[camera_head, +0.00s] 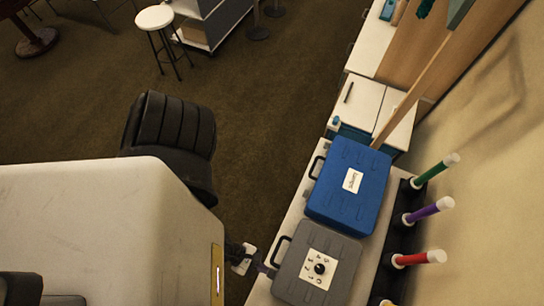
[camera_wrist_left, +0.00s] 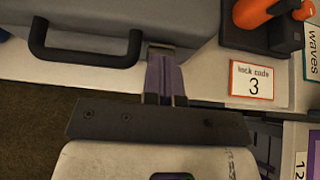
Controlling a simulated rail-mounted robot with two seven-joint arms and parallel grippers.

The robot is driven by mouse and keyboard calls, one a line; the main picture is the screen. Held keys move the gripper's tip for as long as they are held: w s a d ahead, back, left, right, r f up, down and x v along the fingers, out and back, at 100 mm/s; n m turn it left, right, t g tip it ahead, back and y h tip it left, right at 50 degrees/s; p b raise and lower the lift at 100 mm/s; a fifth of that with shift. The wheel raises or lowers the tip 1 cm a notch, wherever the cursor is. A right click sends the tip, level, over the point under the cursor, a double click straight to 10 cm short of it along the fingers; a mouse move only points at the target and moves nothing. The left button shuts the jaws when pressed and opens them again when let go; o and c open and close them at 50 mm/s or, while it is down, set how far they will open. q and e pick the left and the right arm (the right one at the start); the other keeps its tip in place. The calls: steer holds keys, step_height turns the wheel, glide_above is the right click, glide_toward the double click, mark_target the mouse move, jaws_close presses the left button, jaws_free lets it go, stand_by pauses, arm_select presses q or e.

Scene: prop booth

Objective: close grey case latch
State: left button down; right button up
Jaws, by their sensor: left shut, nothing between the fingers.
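The grey case (camera_head: 345,277) lies on the counter at the lower right of the head view, with a white number dial plate (camera_head: 318,268) on top. Its black handle (camera_wrist_left: 85,58) is on the side facing my left arm. My left gripper (camera_head: 265,268) is at that side, just below the handle. In the left wrist view its fingers (camera_wrist_left: 163,78) are shut and empty, their tips at the case's front edge, right of the handle. A small grey latch (camera_wrist_left: 164,46) shows at the fingertips; I cannot tell whether it is touched or closed. My right gripper is not in view.
A blue case (camera_head: 345,205) lies beyond the grey one. Coloured cylinders, including a red one (camera_head: 415,258), stand along the wall side. Open floor lies left of the counter.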

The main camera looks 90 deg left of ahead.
arm_select(q)
steer(key=b+v, duration=0.2)
steer(key=v, duration=1.1)
steer(key=w+a+r+n+g+y, duration=0.1)
steer(key=a+n+g+y, duration=0.4)
steer(key=n, duration=1)
steer(key=a+n+g+y, duration=0.2)
steer(key=a+n+y, duration=0.55)
steer(key=n, duration=0.75)
steer(key=w+d+r+n+h+p, duration=0.2)
steer(key=w+r+n+h+p, duration=0.1)
steer(key=w+r, duration=0.6)
steer(key=w+d+r+n+h+p, duration=0.2)
steer(key=w+r+n+h+p, duration=0.2)
steer(key=r, duration=0.6)
steer(key=w+n+p, duration=0.2)
steer(key=w+n, duration=0.1)
steer(key=w, duration=0.1)
steer(key=shift+w, duration=0.4)
